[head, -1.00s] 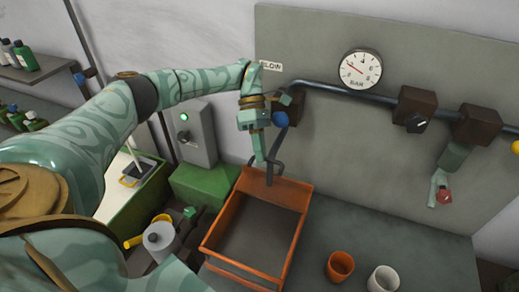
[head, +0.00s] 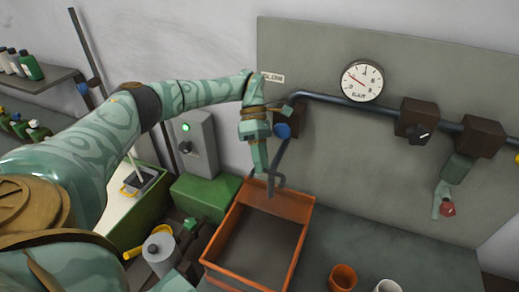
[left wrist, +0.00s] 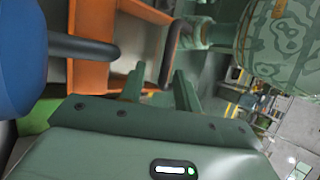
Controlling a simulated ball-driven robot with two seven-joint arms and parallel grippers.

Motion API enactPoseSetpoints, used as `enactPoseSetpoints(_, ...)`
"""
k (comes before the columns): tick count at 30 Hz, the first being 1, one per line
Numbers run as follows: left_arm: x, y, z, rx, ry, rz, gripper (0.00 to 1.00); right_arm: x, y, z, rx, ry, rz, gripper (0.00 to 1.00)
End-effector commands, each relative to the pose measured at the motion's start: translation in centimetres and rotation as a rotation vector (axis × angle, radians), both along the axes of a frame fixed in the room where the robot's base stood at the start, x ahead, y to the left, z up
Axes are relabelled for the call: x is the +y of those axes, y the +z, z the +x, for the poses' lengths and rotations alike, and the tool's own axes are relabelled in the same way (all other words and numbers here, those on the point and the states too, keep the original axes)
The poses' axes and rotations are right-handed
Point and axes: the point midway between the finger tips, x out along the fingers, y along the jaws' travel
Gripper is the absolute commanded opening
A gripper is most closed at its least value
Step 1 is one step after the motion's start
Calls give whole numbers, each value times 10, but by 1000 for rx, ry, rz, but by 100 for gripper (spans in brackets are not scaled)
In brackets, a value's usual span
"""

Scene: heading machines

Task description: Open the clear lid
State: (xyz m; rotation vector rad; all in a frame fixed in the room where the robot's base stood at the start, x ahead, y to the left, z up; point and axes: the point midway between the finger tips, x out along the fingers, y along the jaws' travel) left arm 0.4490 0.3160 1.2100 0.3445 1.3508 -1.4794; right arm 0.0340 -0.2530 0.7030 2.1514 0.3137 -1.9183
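An orange-framed box (head: 212,242) with a grey inside stands on the grey bench, below and right of my left gripper. I cannot make out a clear lid surface over it. A dark bent handle (head: 276,181) rises at its back edge. My left gripper (head: 262,170) points down beside this handle at the box's back left corner. In the left wrist view, my gripper's fingers (left wrist: 158,85) are apart, with the dark handle (left wrist: 174,48) close to the tips. I cannot tell whether they touch it. My right gripper is not in view.
A blue ball knob (head: 282,131) sits close to my left gripper. A pipe (head: 340,101) runs along the back panel under a gauge (head: 362,82). An orange cup (head: 343,277) and a white cup (head: 387,286) stand right of the box. A green block (head: 205,191) is to its left.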

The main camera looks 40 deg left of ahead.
Motion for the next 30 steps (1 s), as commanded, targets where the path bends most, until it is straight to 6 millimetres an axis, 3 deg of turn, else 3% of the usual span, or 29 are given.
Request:
enactPoseSetpoints(12, 44, 69, 38, -4, 4, 4, 32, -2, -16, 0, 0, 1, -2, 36)
enactPoseSetpoints(21, 56, 86, 46, 1, 0, 2, 32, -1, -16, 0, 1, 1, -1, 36)
enactPoseSetpoints(30, 56, 88, 47, 0, 0, 0, 32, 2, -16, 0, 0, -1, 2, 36)
